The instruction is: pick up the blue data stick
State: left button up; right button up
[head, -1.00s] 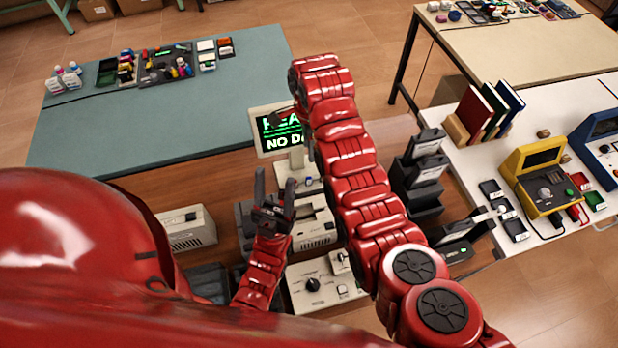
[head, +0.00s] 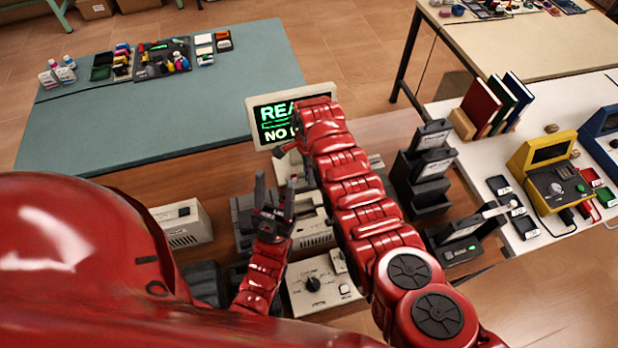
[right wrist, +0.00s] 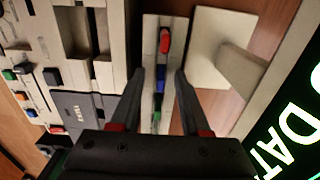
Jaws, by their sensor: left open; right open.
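In the right wrist view, a narrow pale holder (right wrist: 150,25) carries a row of small sticks: a red one (right wrist: 164,41), a blue one (right wrist: 159,80) and a green one near the hand. My right gripper (right wrist: 159,74) is open, with one finger on each side of the row and the blue stick between the fingertips. I cannot tell whether the fingers touch anything. In the head view my right arm hides this gripper and the sticks. My left gripper (head: 274,190) is open and empty above the beige equipment, left of the right arm.
A monitor (head: 262,112) with green text stands beyond the right arm's end. Beige devices (head: 182,224) and a control panel (head: 318,284) crowd the wooden desk. Black trays (head: 425,172) stand to the right. A white table (head: 520,160) holds books and a yellow instrument (head: 548,180).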

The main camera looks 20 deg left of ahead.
grip_shut()
dwell(0.4)
